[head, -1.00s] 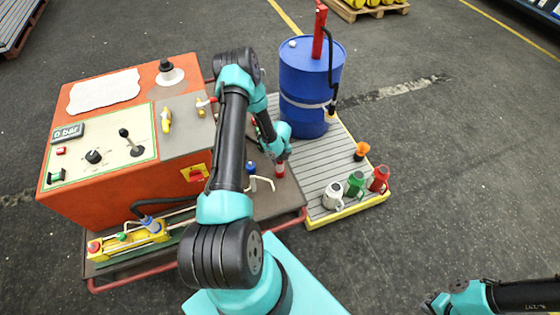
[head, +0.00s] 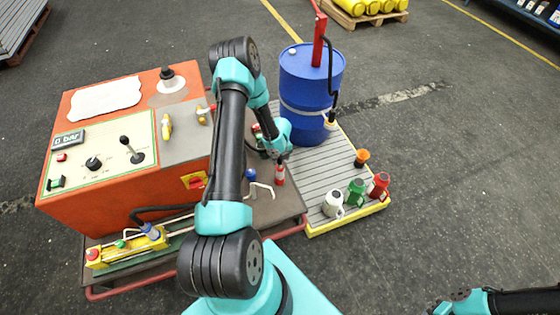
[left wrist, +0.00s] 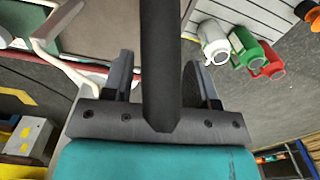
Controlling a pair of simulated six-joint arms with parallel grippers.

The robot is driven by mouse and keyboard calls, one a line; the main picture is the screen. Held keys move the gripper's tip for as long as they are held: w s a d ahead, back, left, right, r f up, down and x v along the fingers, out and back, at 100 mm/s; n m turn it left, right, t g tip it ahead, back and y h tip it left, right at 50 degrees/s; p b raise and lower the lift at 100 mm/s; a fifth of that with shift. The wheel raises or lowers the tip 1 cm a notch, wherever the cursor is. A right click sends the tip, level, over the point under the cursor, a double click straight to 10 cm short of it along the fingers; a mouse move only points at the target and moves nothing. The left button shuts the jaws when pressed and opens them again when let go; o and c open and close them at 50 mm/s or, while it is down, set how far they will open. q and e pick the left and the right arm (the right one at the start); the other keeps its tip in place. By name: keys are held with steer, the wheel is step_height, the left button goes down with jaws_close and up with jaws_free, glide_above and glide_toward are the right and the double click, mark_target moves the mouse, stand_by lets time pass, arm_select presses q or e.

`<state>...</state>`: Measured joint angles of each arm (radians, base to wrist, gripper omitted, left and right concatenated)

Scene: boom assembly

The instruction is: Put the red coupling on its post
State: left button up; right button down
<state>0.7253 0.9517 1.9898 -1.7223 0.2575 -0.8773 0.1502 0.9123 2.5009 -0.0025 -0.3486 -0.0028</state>
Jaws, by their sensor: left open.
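The red coupling (head: 279,174) stands upright near the right edge of the dark base plate in the head view, just below my left gripper (head: 277,153). The left gripper is open and seems empty, with a small gap to the coupling. In the left wrist view the two fingers (left wrist: 157,85) are apart, with a dark bar running between them. The coupling cannot be made out there. Whether it sits on a post is too small to tell. My right gripper (head: 436,306) is partly in view at the bottom right, its jaws unclear.
A blue coupling (head: 250,174) with a white bent handle stands left of the red one. The orange console (head: 120,190) is further left. A blue drum (head: 311,95) and white (head: 333,203), green (head: 356,191) and red (head: 378,185) jugs stand on the slatted platform to the right.

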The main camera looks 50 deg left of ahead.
arm_select(q)
steer(key=shift+r, duration=1.55)
steer(key=shift+d, duration=0.1)
steer(key=s+d+r+n+h, duration=0.1)
steer(key=s+d+r+n, duration=0.1)
steer(key=d+n, duration=0.5)
steer(key=s+d+r+n+h, duration=0.1)
steer(key=s+d+n, duration=0.4)
steer(key=d, duration=0.8)
steer(key=s+d+r+n+h, duration=0.1)
steer(key=s+d+r+n, duration=0.2)
steer(key=d+n, duration=0.7)
steer(key=shift+s+d+n+t+h, duration=0.3)
steer(key=shift+s+n+t+h, duration=0.15)
steer(key=shift+s, duration=0.2)
steer(key=shift+a, duration=0.1)
